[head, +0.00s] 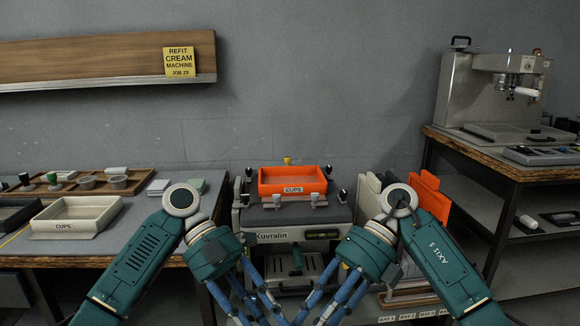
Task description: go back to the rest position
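My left arm comes in from the left and my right arm from the right, both bent inward. My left gripper (248,298) and my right gripper (338,298) point down at the bottom middle, in front of the cream machine (272,236) marked "Kuvralin". Their blue fingers are partly seen, but the fingertips run out of the bottom of the frame. Whether they are open or shut is hidden. I see nothing held in the visible part of the fingers.
An orange tray (293,181) labelled "CUPS" sits on the machine. A cream tray (76,217), also labelled "CUPS", stands on the left bench (150,235). A steel espresso machine (488,92) stands on the right bench. A yellow note (179,62) hangs on the wall shelf.

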